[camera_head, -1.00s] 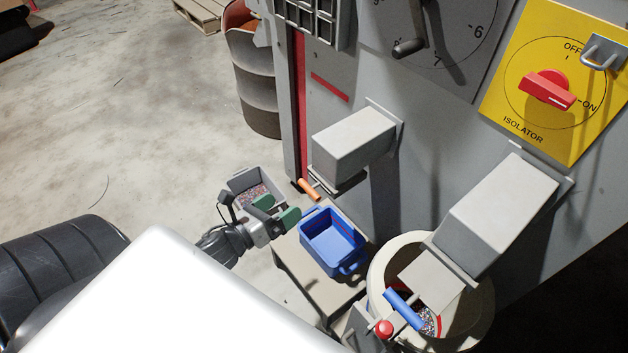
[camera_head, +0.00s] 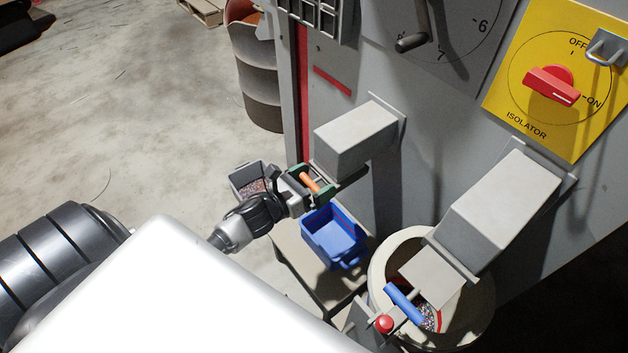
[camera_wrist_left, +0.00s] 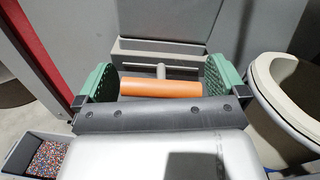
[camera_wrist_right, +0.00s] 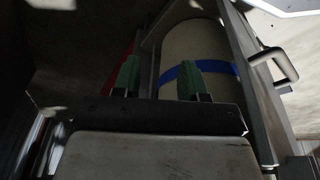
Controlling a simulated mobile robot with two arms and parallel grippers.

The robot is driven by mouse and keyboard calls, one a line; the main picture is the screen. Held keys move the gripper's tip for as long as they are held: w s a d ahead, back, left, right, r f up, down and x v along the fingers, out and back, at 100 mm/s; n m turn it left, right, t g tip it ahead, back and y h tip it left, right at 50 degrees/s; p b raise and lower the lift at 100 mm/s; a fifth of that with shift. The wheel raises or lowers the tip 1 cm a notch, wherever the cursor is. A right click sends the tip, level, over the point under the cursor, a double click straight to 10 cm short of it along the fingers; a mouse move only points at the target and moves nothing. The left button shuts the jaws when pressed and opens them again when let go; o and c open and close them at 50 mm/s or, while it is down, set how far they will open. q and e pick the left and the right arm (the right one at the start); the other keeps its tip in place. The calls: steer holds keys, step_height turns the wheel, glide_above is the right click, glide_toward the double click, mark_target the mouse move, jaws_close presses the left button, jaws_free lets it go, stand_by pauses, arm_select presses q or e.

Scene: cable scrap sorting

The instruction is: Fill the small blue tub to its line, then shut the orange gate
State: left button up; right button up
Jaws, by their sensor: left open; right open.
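The small blue tub (camera_head: 333,238) stands on a small stand below the left chute; its inside looks empty, with a red line on the inner wall. The orange gate handle (camera_head: 310,182) sticks out under that chute (camera_head: 356,139). My left gripper (camera_head: 312,181) is open, with its green fingers on either side of the orange handle. In the left wrist view the orange handle (camera_wrist_left: 161,87) lies crosswise between the open fingers (camera_wrist_left: 158,80), with gaps at both ends. My right gripper (camera_wrist_right: 157,77) is open and empty in the right wrist view.
A blue-handled gate (camera_head: 403,305) sits under the right chute, above a round cream bin (camera_head: 384,262) holding granules. A grey bin (camera_head: 238,184) of granules stands left of the tub. A yellow isolator panel (camera_head: 514,75) is on the machine wall.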

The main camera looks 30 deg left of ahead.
arm_select(q)
steer(key=shift+w, duration=0.1)
steer(key=c, duration=1)
steer(key=shift+o, duration=0.2)
steer(key=shift+s+a, duration=0.15)
steer(key=shift+s, duration=0.5)
steer(key=o, duration=1)
steer(key=shift+a, duration=0.1)
steer(key=shift+c, duration=0.2)
